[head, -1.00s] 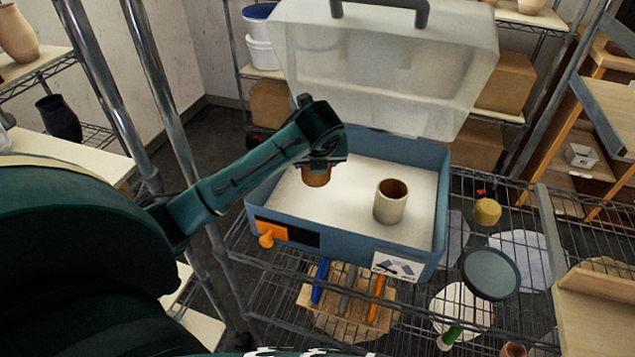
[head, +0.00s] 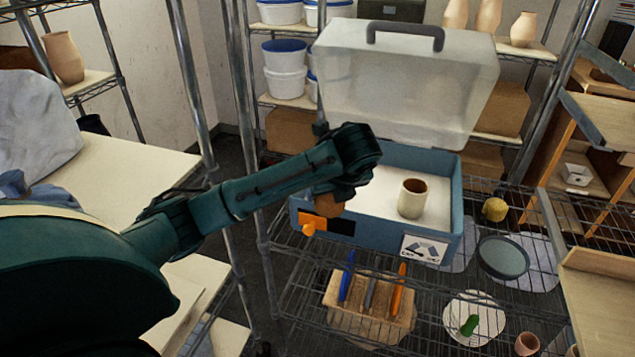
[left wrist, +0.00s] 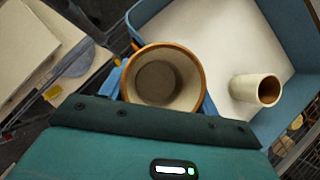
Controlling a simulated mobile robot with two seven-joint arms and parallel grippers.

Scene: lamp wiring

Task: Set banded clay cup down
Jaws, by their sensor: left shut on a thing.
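My left gripper (head: 332,198) is shut on a clay cup with an orange-brown rim and pale inside. The cup (left wrist: 165,78) is seen from above in the left wrist view, with a blue finger on each side. In the head view only its brown lower part (head: 328,208) shows below my gripper, at the front left of the blue box (head: 452,222). My arm hides the rest, so its bands and exact height above the box cannot be told. My right gripper is not in view.
A cream cup (head: 412,199) with a brown inside stands upright on the box's white floor; it also shows in the left wrist view (left wrist: 256,90). The clear lid (head: 410,85) stands open behind. An orange latch (head: 312,225) is on the front wall. The wire shelf (head: 460,245) is underneath.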

